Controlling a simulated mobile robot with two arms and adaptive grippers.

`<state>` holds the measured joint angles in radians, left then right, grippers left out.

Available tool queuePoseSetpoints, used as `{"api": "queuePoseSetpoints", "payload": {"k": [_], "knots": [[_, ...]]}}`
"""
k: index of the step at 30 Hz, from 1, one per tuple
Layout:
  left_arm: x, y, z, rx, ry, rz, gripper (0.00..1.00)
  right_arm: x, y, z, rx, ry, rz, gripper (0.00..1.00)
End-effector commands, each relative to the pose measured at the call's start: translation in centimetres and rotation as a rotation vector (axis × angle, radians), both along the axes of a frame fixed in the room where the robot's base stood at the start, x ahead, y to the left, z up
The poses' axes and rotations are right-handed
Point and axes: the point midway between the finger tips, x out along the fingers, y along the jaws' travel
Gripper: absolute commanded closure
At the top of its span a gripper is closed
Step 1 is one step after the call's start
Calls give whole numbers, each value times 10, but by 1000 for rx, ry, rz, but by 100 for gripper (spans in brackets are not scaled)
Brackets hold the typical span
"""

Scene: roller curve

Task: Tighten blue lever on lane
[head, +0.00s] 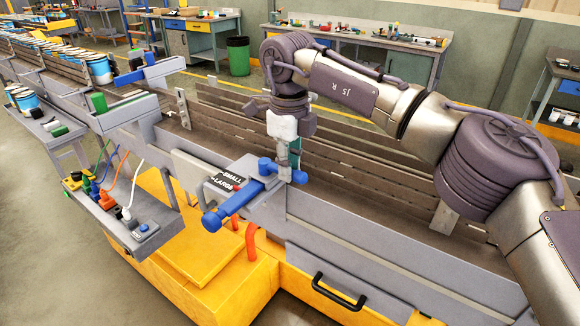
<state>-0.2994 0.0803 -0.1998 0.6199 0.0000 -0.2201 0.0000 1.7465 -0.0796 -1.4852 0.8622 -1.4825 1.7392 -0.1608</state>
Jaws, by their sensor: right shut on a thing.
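The blue lever (238,199) sits on a grey bracket at the near side wall of the lane (340,222). Its long handle slants down toward the lower left and ends in a round knob. A black label (224,182) with white lettering lies beside it. My right gripper (290,170) comes down from above at the lever's right end, shut on the blue lever. The exact finger contact is small and partly hidden. My left gripper is not in view.
Another blue bar (150,74) stands further left on the lane. A grey socket box (130,225) with coloured plugs and cables hangs in front of a yellow base (180,250). Blue cans (100,70) stand far left. A black handle (340,292) is on the front panel.

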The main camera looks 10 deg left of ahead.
Motion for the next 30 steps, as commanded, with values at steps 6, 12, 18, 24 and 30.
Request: {"api": "queuePoseSetpoints", "payload": {"k": [6,12,18,24,30], "knots": [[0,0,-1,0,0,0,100,1,0,3,2,-5,-49,100],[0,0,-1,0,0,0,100,1,1,3,2,-4,-59,100],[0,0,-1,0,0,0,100,1,0,3,3,-5,-59,100],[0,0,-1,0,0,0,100,1,0,3,2,-4,-58,55],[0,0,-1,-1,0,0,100,1,0,1,1,-2,-56,54]]}}
